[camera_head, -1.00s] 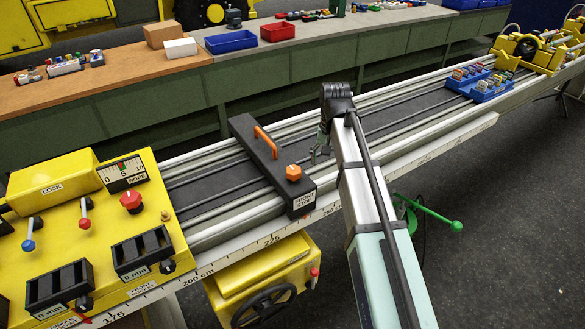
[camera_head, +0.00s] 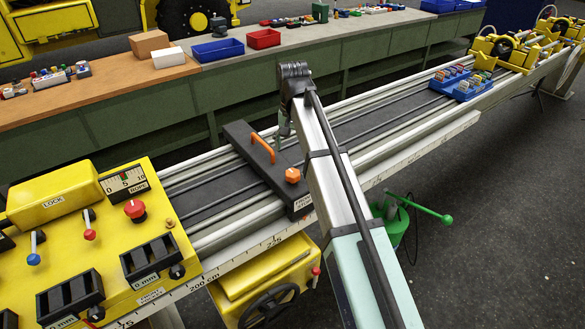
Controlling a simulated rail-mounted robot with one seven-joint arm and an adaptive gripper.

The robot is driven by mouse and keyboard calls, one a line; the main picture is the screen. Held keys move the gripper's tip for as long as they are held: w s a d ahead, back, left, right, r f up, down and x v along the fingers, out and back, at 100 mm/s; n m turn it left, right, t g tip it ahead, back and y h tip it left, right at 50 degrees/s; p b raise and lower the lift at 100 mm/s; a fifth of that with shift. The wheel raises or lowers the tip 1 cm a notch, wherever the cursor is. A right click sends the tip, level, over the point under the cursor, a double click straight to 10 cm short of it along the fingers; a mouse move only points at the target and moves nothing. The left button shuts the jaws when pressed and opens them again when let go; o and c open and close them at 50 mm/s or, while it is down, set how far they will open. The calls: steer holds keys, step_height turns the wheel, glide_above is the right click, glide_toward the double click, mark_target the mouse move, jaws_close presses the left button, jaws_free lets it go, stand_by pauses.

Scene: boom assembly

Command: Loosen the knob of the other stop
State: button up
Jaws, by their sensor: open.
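A black stop bar (camera_head: 240,138), labelled as the front stop, lies across the grey rails. It carries an orange handle (camera_head: 263,147) and an orange faceted knob (camera_head: 292,175) near its front end. I see no second stop clearly. My gripper (camera_head: 284,131) hangs from the wrist, small and partly hidden by my arm. It is open and appears empty, above the rails at the right of the bar in the picture, behind the knob. It looks apart from the knob.
A yellow control panel (camera_head: 95,235) with levers and a red knob stands at the left end. A blue tray (camera_head: 465,88) of small parts sits on the rails to the right, before yellow machinery (camera_head: 505,50). A green-sided workbench (camera_head: 130,105) runs behind.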

mark_target(293, 173)
step_height(293, 173, down, 10)
steer(key=shift+r+p, duration=0.1)
steer(key=shift+p, duration=1)
steer(key=c, duration=1.2)
